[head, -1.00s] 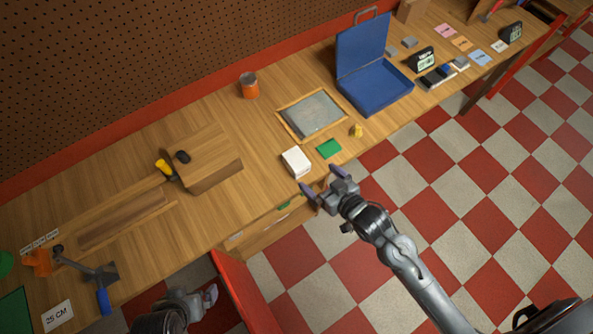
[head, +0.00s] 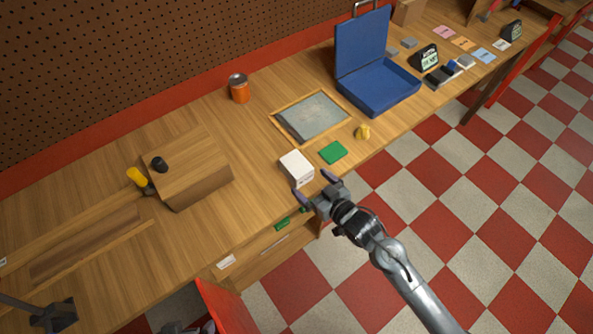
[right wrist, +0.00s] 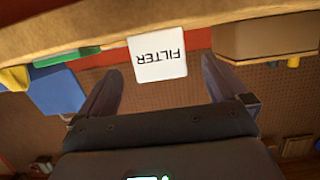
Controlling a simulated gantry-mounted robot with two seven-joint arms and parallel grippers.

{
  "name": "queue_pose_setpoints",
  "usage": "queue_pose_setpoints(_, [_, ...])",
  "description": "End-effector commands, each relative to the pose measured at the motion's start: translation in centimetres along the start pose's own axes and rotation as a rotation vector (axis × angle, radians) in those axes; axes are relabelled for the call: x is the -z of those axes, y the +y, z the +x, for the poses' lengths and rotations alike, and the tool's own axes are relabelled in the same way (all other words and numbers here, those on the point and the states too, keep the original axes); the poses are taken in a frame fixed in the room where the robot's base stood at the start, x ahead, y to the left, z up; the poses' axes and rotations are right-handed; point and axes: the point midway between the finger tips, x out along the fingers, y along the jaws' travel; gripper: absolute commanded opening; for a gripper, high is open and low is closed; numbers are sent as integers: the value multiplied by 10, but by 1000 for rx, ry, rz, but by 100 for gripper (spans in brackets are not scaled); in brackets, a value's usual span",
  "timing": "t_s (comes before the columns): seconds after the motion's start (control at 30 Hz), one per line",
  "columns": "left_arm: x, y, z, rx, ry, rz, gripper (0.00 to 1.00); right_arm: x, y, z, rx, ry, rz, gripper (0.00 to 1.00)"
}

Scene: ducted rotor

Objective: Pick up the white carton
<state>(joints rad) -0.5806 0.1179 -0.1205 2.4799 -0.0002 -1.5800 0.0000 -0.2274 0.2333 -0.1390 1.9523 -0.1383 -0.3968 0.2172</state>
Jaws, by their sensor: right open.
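The white carton (head: 297,166) stands near the front edge of the wooden bench in the head view. In the right wrist view the carton (right wrist: 158,57) shows a face marked FILTER, upside down, between and beyond my fingers. My right gripper (head: 313,184) is open and empty at the bench's front edge, just short of the carton, with its fingers pointing toward it. The open fingers also show in the right wrist view (right wrist: 156,85).
A green block (head: 333,152) lies right of the carton, with a small yellow object (head: 362,132) beyond. A framed panel (head: 311,117) lies behind. An open blue case (head: 378,90) is farther right. A wooden box (head: 190,167) stands left. A drawer (head: 263,248) is below the front edge.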

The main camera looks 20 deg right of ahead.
Motion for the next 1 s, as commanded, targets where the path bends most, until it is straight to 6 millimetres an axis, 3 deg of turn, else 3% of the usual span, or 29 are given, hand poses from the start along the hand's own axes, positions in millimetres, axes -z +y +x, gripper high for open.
queue_pose_setpoints(0.1, [-1,0,3,-1,0,-1,100,0,0,18,0,1,0,100])
queue_pose_setpoints(0.47, [-2,0,7,-1,1,-1,100,-1,0,42,0,0,1,100])
queue_pose_setpoints(0.73, [-4,0,14,1,1,0,100,-3,0,76,0,0,0,100])
queue_pose_setpoints(1.0, [-5,-1,15,5,0,5,100,-2,1,85,0,-1,-1,100])
